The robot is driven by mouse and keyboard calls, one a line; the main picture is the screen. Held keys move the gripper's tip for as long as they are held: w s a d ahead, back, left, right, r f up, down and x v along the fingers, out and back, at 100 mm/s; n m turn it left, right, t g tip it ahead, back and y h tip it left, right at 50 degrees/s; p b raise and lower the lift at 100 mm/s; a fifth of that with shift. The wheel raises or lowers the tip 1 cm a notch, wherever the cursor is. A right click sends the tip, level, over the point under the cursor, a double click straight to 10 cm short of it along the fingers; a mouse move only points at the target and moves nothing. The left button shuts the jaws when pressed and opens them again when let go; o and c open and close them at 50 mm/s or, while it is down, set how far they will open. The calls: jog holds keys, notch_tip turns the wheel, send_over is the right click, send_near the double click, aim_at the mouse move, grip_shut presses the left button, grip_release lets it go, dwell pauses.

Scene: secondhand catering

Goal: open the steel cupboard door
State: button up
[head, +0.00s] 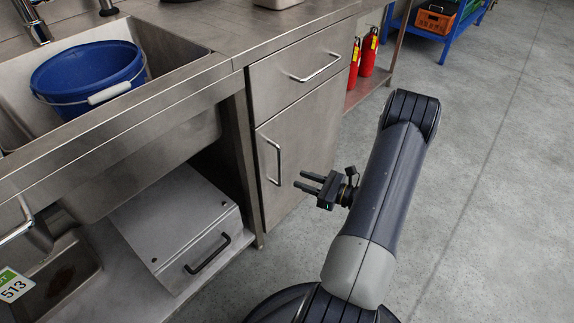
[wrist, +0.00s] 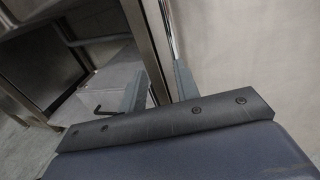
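The steel cupboard door (head: 305,150) is shut, under a drawer at the right end of the steel counter. Its vertical bar handle (head: 274,162) is near the door's left edge. My gripper (head: 301,179) is in front of the door, right of the handle, with its two dark fingers apart and nothing visible between them. It appears clear of the handle in the head view. In the wrist view, the fingers of my gripper (wrist: 159,82) stand apart, with the cupboard's edge behind them and the pale door (wrist: 245,50) at right.
The drawer (head: 295,75) above the door is shut. A blue bucket (head: 85,75) stands in the sink at left. A steel box (head: 175,225) with a black handle sits on the lower shelf. Red extinguishers (head: 368,55) stand beyond the cupboard. The floor (head: 490,180) at right is clear.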

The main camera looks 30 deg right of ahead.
jog(key=d+f, duration=0.2)
jog(key=b, duration=0.2)
send_over(280, 183)
jog(key=shift+w+d+r+m+t+h, duration=0.15)
jog(key=shift+w+r+m+t+h, duration=0.15)
jog(key=shift+w+r+m+h, duration=0.1)
jog(key=shift+s, duration=0.1)
grip_shut()
